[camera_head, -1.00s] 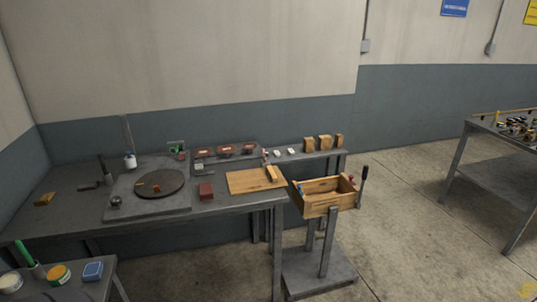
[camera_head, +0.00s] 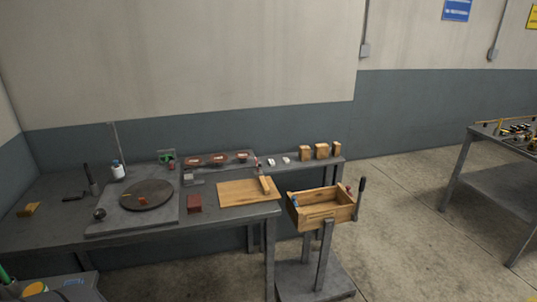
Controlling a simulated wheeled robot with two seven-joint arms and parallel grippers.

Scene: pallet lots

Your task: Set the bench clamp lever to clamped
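A dark upright handle (camera_head: 361,190) stands at the right side of an open wooden box (camera_head: 322,215) on a grey stand; it looks like a lever. On the bench (camera_head: 235,213), a wooden board (camera_head: 235,194) carries a wooden block (camera_head: 265,185) near its right edge. A small upright red-tipped part (camera_head: 257,163) stands behind the board. I cannot tell for sure which of these is the clamp lever, nor its setting. Neither of my grippers is in view.
A dark round plate (camera_head: 146,195) on a grey base, a red block (camera_head: 194,204) and a white bottle (camera_head: 117,171) stand on the bench. Wooden blocks (camera_head: 322,151) stand on the back shelf. Another table (camera_head: 500,145) is far right, with open floor (camera_head: 415,230) between.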

